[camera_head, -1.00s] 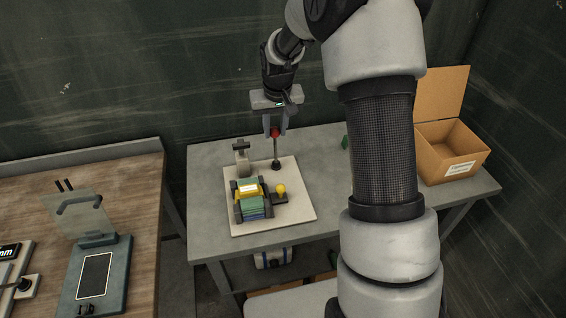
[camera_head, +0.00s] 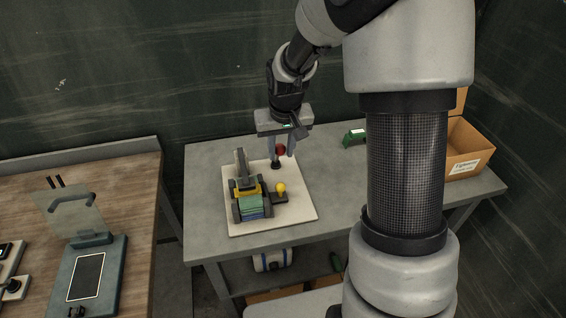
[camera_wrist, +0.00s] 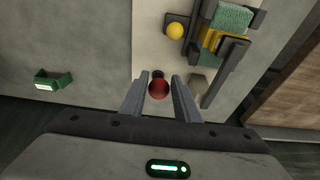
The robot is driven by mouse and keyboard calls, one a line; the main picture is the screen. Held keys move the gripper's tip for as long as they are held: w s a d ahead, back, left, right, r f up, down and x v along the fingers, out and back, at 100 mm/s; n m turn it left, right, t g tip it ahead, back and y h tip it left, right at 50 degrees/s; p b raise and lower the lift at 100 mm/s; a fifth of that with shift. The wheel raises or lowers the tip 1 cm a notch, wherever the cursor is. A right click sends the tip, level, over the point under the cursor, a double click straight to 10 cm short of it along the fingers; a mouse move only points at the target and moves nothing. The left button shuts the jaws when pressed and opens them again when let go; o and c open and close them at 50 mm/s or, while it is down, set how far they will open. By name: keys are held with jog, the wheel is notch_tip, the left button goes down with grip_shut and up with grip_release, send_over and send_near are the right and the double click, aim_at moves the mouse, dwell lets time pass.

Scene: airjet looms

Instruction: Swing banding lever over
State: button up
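The banding lever's red ball knob (camera_head: 281,150) sits between the fingers of my gripper (camera_head: 283,158). The wrist view shows the arm (camera_wrist: 225,72) beside the band.
A yellow knob (camera_head: 281,188) on a dark block stands right of the stack. A green bracket (camera_head: 354,138) lies on the grey table (camera_head: 207,170), toward an open cardboard box (camera_head: 468,150). A wooden bench (camera_head: 130,190) with a device stands left. My arm hides part of the table.

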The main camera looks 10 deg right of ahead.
jog(key=o, duration=0.4)
jog(key=shift+c, duration=0.2)
jog(key=shift+w+r, duration=0.1)
jog(key=shift+r, duration=0.05)
jog(key=p+v, duration=0.1)
jog(key=v, duration=0.1)
jog(key=w+p+v, duration=0.1)
jog(key=p+v, duration=0.3)
jog(key=shift+w+r, duration=0.25)
jog(key=shift+r, duration=0.3)
